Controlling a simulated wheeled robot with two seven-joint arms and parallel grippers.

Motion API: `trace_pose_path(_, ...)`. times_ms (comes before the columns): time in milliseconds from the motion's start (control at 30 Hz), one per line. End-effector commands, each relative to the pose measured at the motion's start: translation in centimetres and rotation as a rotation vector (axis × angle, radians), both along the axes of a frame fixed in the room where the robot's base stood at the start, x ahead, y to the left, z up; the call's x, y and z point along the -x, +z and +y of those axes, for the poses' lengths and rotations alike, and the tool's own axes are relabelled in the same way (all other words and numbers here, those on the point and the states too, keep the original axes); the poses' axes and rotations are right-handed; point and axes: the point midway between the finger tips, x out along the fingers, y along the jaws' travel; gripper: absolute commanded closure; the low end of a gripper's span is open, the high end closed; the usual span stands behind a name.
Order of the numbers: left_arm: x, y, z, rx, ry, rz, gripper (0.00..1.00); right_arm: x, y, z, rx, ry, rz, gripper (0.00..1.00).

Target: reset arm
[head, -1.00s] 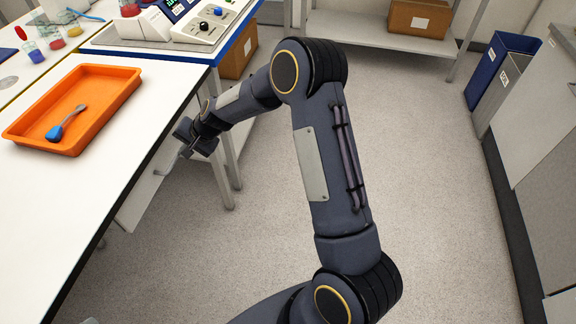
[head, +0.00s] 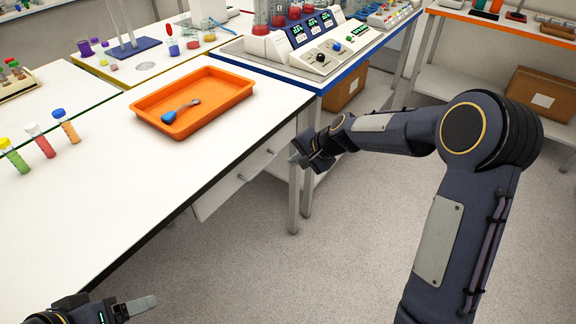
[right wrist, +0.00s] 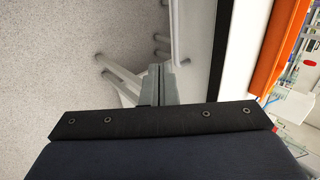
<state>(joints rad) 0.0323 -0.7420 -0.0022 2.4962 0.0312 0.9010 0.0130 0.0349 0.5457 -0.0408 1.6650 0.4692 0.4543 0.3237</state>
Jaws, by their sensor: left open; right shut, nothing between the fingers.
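My right gripper (head: 298,156) hangs beside the front edge of the white bench, over the floor side, apart from any object. In the right wrist view its fingers (right wrist: 160,84) are shut together with nothing between them. My left gripper (head: 138,305) shows at the bottom left corner, partly cut off by the frame. It is open, with one pale finger clearly visible and nothing seen in it.
An orange tray (head: 240,92) holding a blue-ended spoon (head: 170,117) sits on the white bench (head: 90,215). Capped tubes (head: 40,141) stand at the left. A blue-edged instrument bench (head: 322,87) stands behind. A cardboard box (head: 541,95) is on a shelf at right. The floor is open.

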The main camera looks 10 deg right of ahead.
Motion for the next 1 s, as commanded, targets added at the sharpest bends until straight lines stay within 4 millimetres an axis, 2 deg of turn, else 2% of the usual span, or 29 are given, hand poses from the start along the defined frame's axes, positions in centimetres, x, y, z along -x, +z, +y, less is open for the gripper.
trace_pose_path(100,0.0,0.0,0.0,0.000,0.000,-0.001,0.25,0.8,1.2,-0.7,0.000,-0.001,-0.002,1.00)
trace_pose_path(400,0.0,0.0,0.0,0.000,0.000,0.000,0.25,1.6,2.3,-1.2,0.002,0.005,-0.003,1.00)
trace_pose_path(467,0.0,0.1,0.0,0.000,0.000,0.000,0.25,2.3,3.2,-1.4,0.011,0.018,-0.012,1.00)
trace_pose_path(533,0.0,0.2,0.0,0.000,0.000,0.000,0.25,4.0,4.8,-1.7,0.028,0.047,-0.031,1.00)
trace_pose_path(667,0.0,0.4,0.0,0.000,0.000,0.000,0.25,9.7,8.7,-2.5,0.090,0.144,-0.082,1.00)
trace_pose_path(800,0.0,0.7,0.0,0.000,0.000,0.000,0.25,17.3,11.4,-3.0,0.183,0.265,-0.134,1.00)
trace_pose_path(900,0.0,0.9,0.0,0.000,0.000,0.000,0.25,22.8,12.1,-3.2,0.257,0.346,-0.166,1.00)
trace_pose_path(1000,0.0,1.1,0.0,0.000,0.000,0.000,0.25,27.6,11.8,-3.3,0.330,0.418,-0.191,1.00)
